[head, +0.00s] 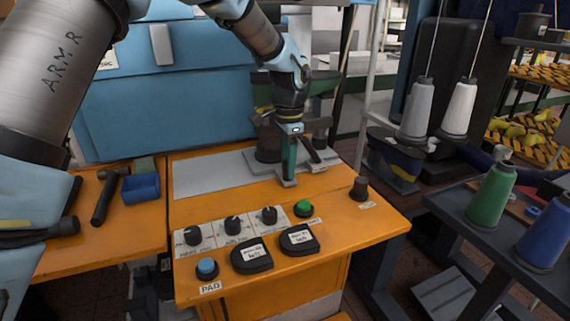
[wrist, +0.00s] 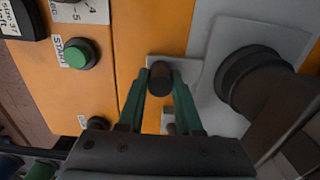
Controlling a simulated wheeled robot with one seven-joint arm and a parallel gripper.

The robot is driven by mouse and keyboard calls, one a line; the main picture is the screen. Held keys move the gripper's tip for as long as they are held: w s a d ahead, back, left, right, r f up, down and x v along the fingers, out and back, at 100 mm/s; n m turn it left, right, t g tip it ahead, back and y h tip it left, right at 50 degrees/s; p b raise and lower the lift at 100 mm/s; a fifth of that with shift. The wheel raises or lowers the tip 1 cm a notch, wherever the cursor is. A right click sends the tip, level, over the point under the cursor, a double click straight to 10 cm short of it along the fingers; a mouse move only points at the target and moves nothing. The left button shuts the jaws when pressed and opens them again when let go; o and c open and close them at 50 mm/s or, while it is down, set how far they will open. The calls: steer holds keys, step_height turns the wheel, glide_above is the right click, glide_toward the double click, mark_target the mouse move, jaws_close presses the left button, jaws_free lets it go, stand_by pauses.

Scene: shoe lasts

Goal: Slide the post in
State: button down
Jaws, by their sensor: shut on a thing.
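My gripper (head: 289,178) points down over the orange bench beside the grey plate. In the wrist view its two green fingers (wrist: 160,82) close on a dark brown, round-topped post (wrist: 161,76). A small pale plate (wrist: 157,62) shows around the post's far side; it also shows under the fingertips in the head view (head: 290,183). The fingers hide most of the post in the head view. I cannot tell whether its lower end is inside a hole, resting on the plate or just above it. A second small pale plate (head: 318,167) lies to the right.
A thick dark cylinder (wrist: 255,80) stands on the grey plate (head: 205,175) behind my gripper. A dark knob (head: 359,188) stands to the right.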

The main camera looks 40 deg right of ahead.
steer(key=shift+s+d, duration=0.2)
steer(key=shift+d, duration=0.1)
steer(key=c, duration=0.9)
jaws_free()
steer(key=o, duration=0.3)
steer(key=shift+w, duration=0.1)
steer(key=shift+a, duration=0.15)
steer(key=w+a+b, duration=0.1)
steer(key=w+a, duration=0.1)
steer(key=a, duration=0.4)
steer(key=w+a+b, duration=0.1)
steer(key=a, duration=0.4)
steer(key=w+a+b, duration=0.2)
steer(key=a, duration=0.4)
steer(key=shift+w+a, duration=0.35)
step_height(320, 180, up, 11)
steer(key=shift+w+a+f+n+t+p, duration=0.25)
steer(key=shift+w+a+f+n, duration=0.45)
steer(key=shift+a+n, duration=1.45)
steer(key=shift+w+a+f+n+p, duration=0.4)
steer(key=shift+a+f+n, duration=0.65)
steer(key=shift+a, duration=2.05)
steer(key=shift+w+a+f+n+t+p, duration=0.2)
steer(key=shift+w+a+f+n, duration=0.5)
steer(key=shift+a+n, duration=1.55)
